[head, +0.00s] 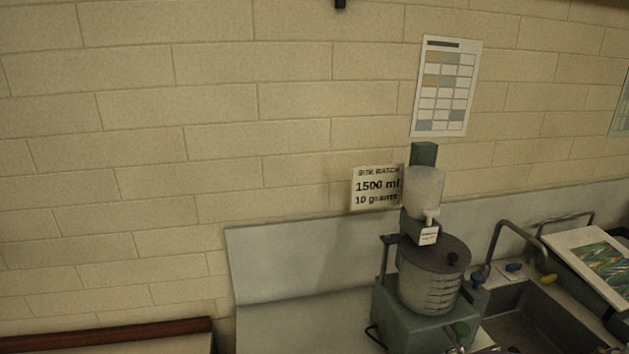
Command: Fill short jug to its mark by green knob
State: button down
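My gripper is not in view.
A marbled tray (567,241) stands far right. A sign (375,187) reads 1500 ml, 10 grams. The counter left of the mixer looks clear.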

aim_at(461, 329)
jog(key=k+z, duration=0.15)
jog(key=z, duration=0.2)
jog(key=k+l+z, duration=0.15)
jog(key=z, duration=0.25)
